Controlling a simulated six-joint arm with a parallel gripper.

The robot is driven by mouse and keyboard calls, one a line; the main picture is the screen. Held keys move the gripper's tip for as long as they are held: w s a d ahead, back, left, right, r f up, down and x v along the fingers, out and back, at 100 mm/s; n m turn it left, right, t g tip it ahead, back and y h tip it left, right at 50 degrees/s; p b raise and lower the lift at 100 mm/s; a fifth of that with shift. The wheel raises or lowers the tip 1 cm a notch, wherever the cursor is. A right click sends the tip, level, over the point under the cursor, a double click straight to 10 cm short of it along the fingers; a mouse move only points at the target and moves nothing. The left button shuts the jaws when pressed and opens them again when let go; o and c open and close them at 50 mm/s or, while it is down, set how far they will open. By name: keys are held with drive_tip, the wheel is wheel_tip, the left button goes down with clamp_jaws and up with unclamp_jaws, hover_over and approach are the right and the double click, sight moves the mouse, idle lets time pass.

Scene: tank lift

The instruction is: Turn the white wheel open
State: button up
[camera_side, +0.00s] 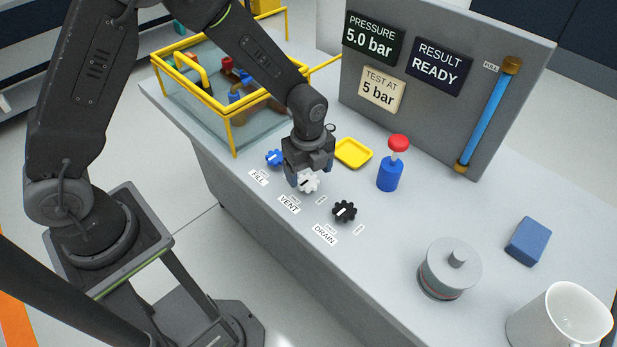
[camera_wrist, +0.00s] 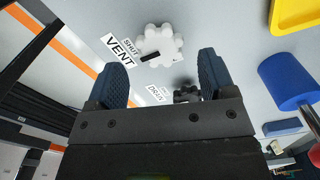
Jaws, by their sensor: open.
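The white wheel (camera_side: 309,182) is a small lobed knob with a black mark, on the bench by the VENT label (camera_side: 289,204). In the wrist view the white wheel (camera_wrist: 159,45) lies ahead of the fingertips, with its black mark toward the SHUT label (camera_wrist: 131,48). My gripper (camera_side: 301,178) is just above and beside the wheel in the side view, and hides part of it. In the wrist view my gripper (camera_wrist: 160,75) has its two blue fingers wide apart with nothing between them. I cannot tell whether a finger touches the wheel.
A blue wheel (camera_side: 274,157) at FILL and a black wheel (camera_side: 344,211) at DRAIN flank the white one. A yellow tray (camera_side: 353,153) and a blue bottle with a red top (camera_side: 391,172) stand nearby. A yellow-railed tank (camera_side: 232,128) is behind. The signs read 5.0 bar and READY.

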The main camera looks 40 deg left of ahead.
sight(309, 180)
drive_tip(key=shift+f, duration=1.55)
drive_tip(key=c, duration=0.9)
